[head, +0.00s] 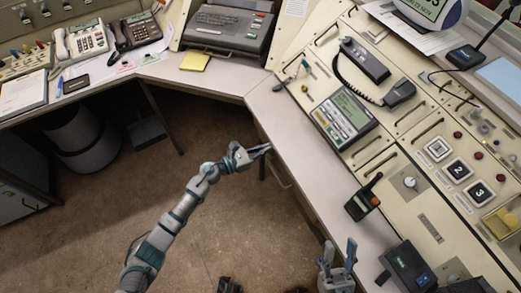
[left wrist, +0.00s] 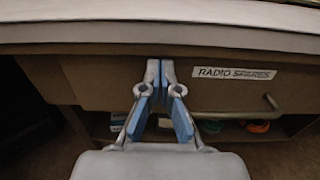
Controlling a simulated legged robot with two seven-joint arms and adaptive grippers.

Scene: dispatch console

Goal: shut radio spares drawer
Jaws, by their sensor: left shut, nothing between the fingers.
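The radio spares drawer (left wrist: 110,85) has a brown front below the desk edge, with a white label (left wrist: 235,73) and a bar handle (left wrist: 238,114) on its right part. In the head view only a little of the drawer front shows beneath the right-hand desk. My left gripper (head: 266,149) is at the desk's edge, its fingertips (left wrist: 160,68) shut and empty in front of the drawer front, left of the label. I cannot tell whether they touch it or how far out the drawer stands. My right gripper (head: 340,249) is open and empty at the bottom of the head view.
The desk top (head: 290,130) overhangs above the drawer. Below it is an open shelf with a green item (left wrist: 212,126) and an orange item (left wrist: 257,127). The floor (head: 200,240) around my left arm is clear.

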